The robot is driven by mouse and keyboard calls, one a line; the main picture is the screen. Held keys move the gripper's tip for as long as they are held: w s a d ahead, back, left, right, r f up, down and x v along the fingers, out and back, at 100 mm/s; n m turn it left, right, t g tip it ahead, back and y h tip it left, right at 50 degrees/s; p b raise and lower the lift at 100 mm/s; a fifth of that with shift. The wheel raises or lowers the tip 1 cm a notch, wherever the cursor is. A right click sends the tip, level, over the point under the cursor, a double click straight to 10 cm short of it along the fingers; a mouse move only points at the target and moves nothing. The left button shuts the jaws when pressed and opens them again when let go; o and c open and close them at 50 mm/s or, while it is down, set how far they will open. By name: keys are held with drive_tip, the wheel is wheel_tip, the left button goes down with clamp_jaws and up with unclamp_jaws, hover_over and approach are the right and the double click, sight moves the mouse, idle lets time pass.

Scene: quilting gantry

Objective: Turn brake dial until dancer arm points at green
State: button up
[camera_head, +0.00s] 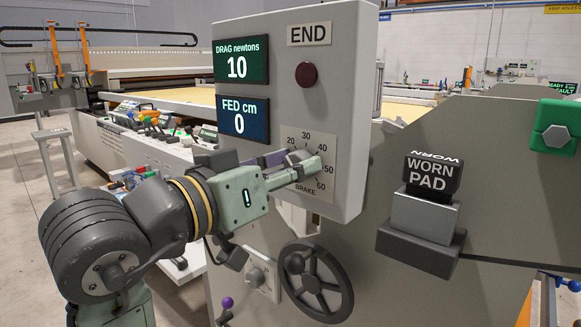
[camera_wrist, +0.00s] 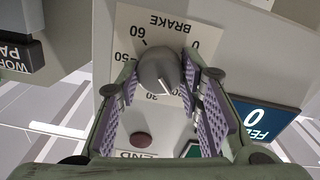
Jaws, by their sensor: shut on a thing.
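The brake dial (camera_wrist: 158,70) is a grey knob on a white scale plate (camera_head: 322,150) on the front of the grey panel. In the wrist view, upside down, its pale pointer line slants down and right, on the low-number side of 30. My gripper (camera_head: 304,166) has its purple-padded fingers on both sides of the knob and is shut on it; the fingers also show in the wrist view (camera_wrist: 165,98).
The drag display (camera_head: 241,60) reads 10 newtons and the fed display (camera_head: 243,121) reads 0 cm. A dark red button (camera_head: 306,75) sits under END. A black handwheel (camera_head: 316,281) is below the panel. A WORN PAD block (camera_head: 432,176) and a green bracket (camera_head: 548,112) are at right.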

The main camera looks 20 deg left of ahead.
drive_tip(key=c, duration=0.3)
drive_tip(key=shift+c, duration=0.2)
drive_tip(key=shift+m+b, duration=1.5)
drive_tip(key=shift+m, duration=1.8)
drive_tip(key=o, duration=1.2)
drive_tip(key=shift+c, duration=0.2)
